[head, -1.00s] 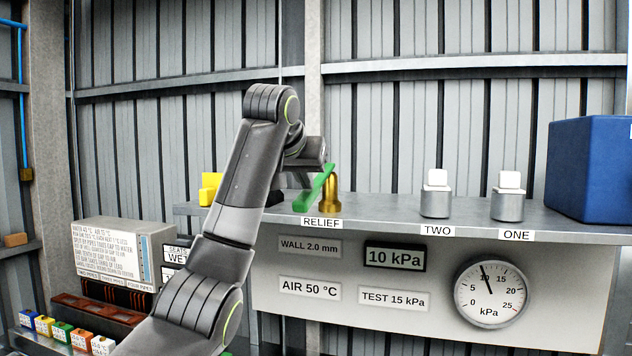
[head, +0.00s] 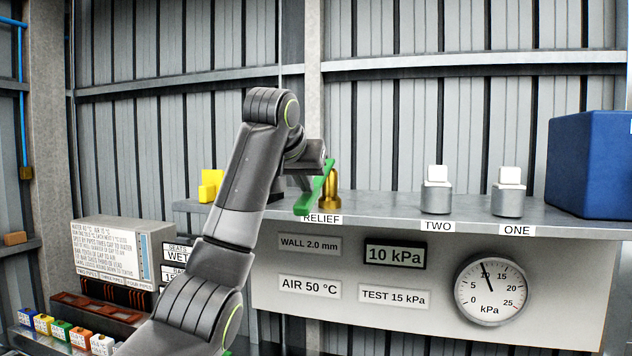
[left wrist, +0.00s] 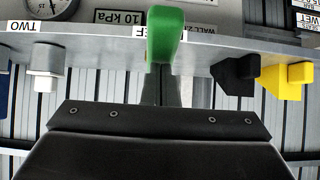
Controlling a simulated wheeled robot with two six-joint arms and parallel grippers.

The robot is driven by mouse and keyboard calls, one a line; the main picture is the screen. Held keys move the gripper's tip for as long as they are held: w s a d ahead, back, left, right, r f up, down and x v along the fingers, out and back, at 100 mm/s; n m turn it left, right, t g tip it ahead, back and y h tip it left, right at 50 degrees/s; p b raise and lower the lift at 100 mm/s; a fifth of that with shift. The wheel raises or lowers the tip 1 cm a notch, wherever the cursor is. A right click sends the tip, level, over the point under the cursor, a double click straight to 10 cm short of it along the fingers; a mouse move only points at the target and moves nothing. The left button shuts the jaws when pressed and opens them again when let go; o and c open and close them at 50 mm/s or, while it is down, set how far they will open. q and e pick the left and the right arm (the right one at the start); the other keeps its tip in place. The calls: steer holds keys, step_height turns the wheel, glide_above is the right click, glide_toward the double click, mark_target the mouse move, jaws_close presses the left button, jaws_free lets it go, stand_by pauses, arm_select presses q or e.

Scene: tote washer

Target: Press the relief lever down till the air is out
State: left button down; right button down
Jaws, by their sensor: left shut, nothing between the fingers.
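The green relief lever (head: 316,189) slants down toward me from the brass valve (head: 332,192) on the shelf, above the RELIEF label (head: 322,218). The round gauge (head: 490,290) points near 10 kPa, and the display (head: 394,255) reads 10 kPa. My right gripper is not in view.
Two white-topped knobs, TWO (head: 436,191) and ONE (head: 509,192), stand right of the lever. A blue box (head: 590,165) sits at the shelf's right end. A yellow block (head: 210,186) is left, and a black block (left wrist: 236,74) shows in the wrist view.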

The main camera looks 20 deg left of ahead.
mark_target(305, 214)
arm_select(q)
steer(key=shift+f+b, duration=2.55)
steer(key=shift+f, duration=0.95)
steer(key=shift+r, duration=0.25)
stand_by(0.6)
